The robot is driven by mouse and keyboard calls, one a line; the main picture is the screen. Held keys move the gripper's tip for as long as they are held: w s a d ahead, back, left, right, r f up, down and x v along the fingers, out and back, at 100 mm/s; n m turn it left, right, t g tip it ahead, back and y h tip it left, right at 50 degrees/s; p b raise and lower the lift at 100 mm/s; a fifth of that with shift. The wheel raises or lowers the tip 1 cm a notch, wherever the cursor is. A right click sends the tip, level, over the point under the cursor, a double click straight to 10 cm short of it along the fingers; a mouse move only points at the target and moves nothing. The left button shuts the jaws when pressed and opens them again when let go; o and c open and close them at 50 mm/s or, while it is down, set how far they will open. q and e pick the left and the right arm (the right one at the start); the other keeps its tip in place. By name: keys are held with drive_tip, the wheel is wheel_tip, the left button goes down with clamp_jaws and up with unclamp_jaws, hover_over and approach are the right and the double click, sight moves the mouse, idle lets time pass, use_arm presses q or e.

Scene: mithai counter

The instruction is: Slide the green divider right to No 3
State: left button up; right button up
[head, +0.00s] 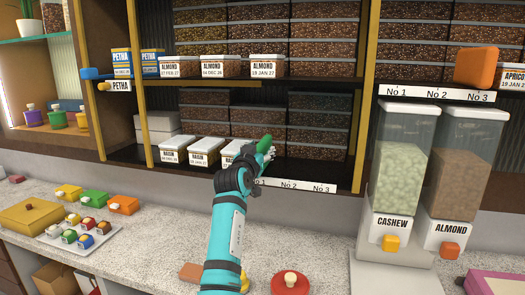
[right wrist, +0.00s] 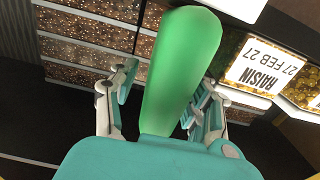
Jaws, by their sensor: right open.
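The green divider (head: 264,146) stands at the lower shelf, beside the RAISIN boxes (head: 204,150) and near the No 1 end of the lower label strip (head: 305,186). No 3 is at that strip's right end; No 1 is partly hidden by my arm. My right gripper (head: 263,155) is at the divider. In the right wrist view the green divider (right wrist: 182,75) stands between the fingers of my open right gripper (right wrist: 160,105), with a finger on each side. I cannot tell whether either finger touches it. My left gripper is not in view.
Right of the divider, the lower shelf front is clear up to a yellow post (head: 362,110). Stacked sweet boxes (head: 318,120) stand further back. The CASHEW dispenser (head: 402,160) stands right of the shelf. An orange divider (head: 476,68) sits above another label strip (head: 436,93).

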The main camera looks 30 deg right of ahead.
drive_tip(key=shift+a, duration=0.15)
drive_tip(key=shift+c, duration=0.3)
clamp_jaws()
